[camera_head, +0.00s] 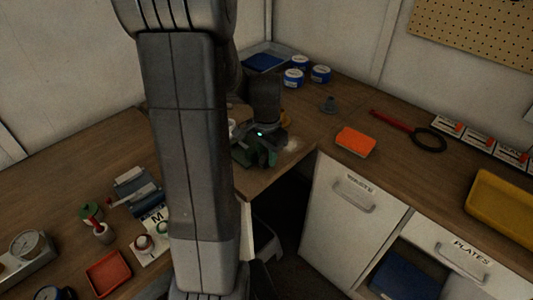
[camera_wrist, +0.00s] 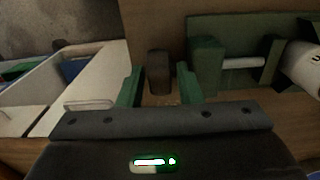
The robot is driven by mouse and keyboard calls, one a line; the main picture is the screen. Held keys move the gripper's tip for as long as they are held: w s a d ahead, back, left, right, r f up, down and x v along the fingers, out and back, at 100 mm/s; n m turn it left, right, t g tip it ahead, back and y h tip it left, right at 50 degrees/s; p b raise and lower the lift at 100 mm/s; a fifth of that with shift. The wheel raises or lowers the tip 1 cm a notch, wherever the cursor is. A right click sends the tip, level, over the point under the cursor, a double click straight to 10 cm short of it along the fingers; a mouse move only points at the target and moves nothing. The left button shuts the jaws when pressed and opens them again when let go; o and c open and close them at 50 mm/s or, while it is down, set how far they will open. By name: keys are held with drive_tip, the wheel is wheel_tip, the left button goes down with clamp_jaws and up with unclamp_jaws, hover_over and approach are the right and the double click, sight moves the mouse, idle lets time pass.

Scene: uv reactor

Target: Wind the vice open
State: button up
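The vice (camera_wrist: 206,65) has green blocks and a bare metal rod (camera_wrist: 243,63) between them, at the upper right of the wrist view. A dark upright piece (camera_wrist: 159,72), possibly the vice's handle, stands left of the green block. My gripper (camera_wrist: 159,88) is open, with one green fingertip on each side of this dark piece and a small gap visible on both sides. In the head view my gripper (camera_head: 262,150) is low over the bench corner, and its dark body and my arm hide most of the vice there.
A white cylinder (camera_wrist: 303,62) stands beside the vice. The bench edge and white drawers (camera_head: 352,215) lie close to my gripper. An orange block (camera_head: 355,142), blue-white tins (camera_head: 294,78) and a red-handled ring tool (camera_head: 410,130) lie right. A red tray (camera_head: 108,271) is left.

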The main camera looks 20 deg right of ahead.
clamp_jaws()
drive_tip(key=shift+a+f+h+b, duration=0.15)
drive_tip(key=shift+h+b, duration=0.15)
drive_tip(key=shift+b, duration=0.45)
drive_tip(key=b, duration=0.2)
drive_tip(key=t+h+b, duration=0.1)
drive_tip(key=b, duration=0.1)
drive_tip(key=shift+a+f+h, duration=0.15)
drive_tip(key=shift+f+h, duration=0.05)
drive_tip(key=shift+h, duration=0.1)
drive_tip(key=h+b, duration=0.1)
drive_tip(key=b, duration=0.2)
drive_tip(key=h+b, duration=0.1)
drive_tip(key=b, duration=0.2)
drive_tip(key=t+b, duration=0.1)
drive_tip(key=b, duration=0.1)
drive_tip(key=shift+s+a+f+h+b, duration=0.2)
drive_tip(key=shift+a+h+b, duration=0.05)
drive_tip(key=shift+h+b, duration=0.15)
drive_tip(key=h+b, duration=0.1)
drive_tip(key=b, duration=0.4)
drive_tip(key=shift+a+t, duration=0.15)
drive_tip(key=shift+t, duration=0.25)
drive_tip(key=shift+h+b, duration=0.4)
drive_tip(key=shift+b, duration=0.2)
drive_tip(key=shift+s+r+h+b, duration=0.1)
drive_tip(key=shift+r+h+b, duration=0.25)
drive_tip(key=shift+b, duration=0.9)
